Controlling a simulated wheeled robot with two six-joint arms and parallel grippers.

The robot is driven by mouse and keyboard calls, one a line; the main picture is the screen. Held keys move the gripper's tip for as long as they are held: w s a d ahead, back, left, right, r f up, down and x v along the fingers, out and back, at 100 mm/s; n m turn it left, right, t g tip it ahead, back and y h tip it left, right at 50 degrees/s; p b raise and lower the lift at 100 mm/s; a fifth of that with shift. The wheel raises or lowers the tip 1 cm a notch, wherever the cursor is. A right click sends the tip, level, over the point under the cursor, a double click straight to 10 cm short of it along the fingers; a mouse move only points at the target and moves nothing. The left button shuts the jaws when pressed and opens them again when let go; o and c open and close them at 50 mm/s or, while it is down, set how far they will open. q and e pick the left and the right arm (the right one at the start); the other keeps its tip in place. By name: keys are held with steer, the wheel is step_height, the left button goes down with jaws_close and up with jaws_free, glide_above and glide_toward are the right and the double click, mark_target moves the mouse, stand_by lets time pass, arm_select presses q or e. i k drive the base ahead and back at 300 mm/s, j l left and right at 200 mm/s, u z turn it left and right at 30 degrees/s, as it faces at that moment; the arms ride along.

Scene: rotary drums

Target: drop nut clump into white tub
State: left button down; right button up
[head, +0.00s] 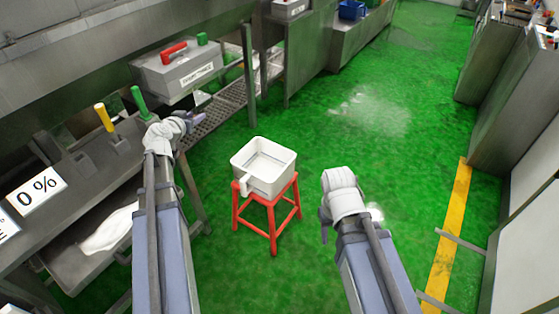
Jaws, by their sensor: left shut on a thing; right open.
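The white tub (267,182) stands upright on a red stool (272,222) in the middle of the head view. Its open top faces up, and I see nothing in it. My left gripper (198,117) is left of and beyond the tub, beside the metal machine. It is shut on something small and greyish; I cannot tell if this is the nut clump. My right gripper (325,218) is right of the stool, mostly hidden behind its own wrist, open and apart from the tub. I cannot make out a nut clump anywhere else.
A yellow lever (104,117) and a green lever (140,101) stand on the machine at left. A grey box with a red handle (175,47) is behind them. A perforated metal tray (222,108) lies near my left gripper. Green floor (330,130) is clear beyond the stool.

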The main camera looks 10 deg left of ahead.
mark_target(261, 176)
steer(key=i+l, duration=0.75)
